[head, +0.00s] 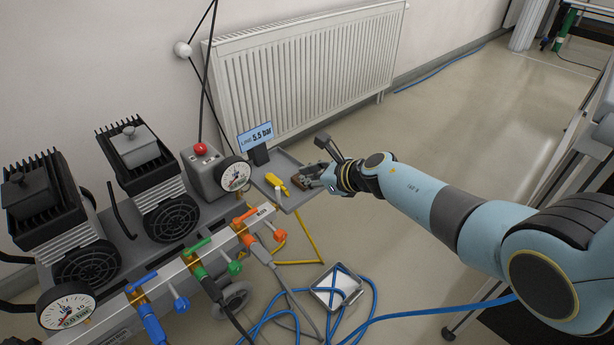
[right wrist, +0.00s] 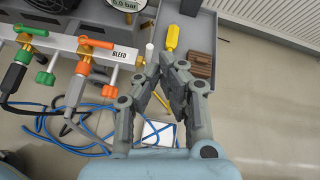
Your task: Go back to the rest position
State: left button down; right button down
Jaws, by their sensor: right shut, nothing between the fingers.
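My right gripper (head: 318,175) is over the right end of the grey tray beside the compressor bench in the head view. In the right wrist view its two fingers (right wrist: 168,68) meet at the tips, with nothing between them. My left gripper is not in either view.
The grey tray (right wrist: 196,28) holds a yellow tool (right wrist: 172,38), a white cylinder (right wrist: 149,52) and a brown block (right wrist: 199,65). Colored valves (head: 234,268), a gauge (head: 235,174) and a red button (head: 200,149) stand to the left. Blue hose (head: 372,318) lies on the floor near a small tray (head: 352,297).

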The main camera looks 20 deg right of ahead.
dwell(0.4)
jog(key=s+d+f+m+g+h, duration=0.1)
jog(key=s+f+m, duration=0.5)
jog(key=s, duration=0.5)
jog(key=s+d+f+m+g+h, duration=0.1)
jog(key=s+f+m, duration=0.4)
jog(key=s+f, duration=0.45)
jog(key=s+d+f+m+g+h, duration=0.1)
jog(key=s+f+m, duration=0.4)
jog(key=s, duration=0.8)
jog(key=s+d+f+m+g, duration=0.1)
jog(key=s+f+m+g, duration=0.1)
jog(key=s+m, duration=0.7)
jog(key=s+d+f+m+g+h, duration=0.1)
jog(key=s+f+m+g, duration=0.1)
jog(key=s+m, duration=0.7)
jog(key=s+d+f+m+g+h, duration=0.1)
jog(key=s+d+f+m+g, duration=0.1)
jog(key=s+m, duration=0.7)
jog(key=shift+f+g, duration=0.45)
jog(key=shift+g, duration=0.05)
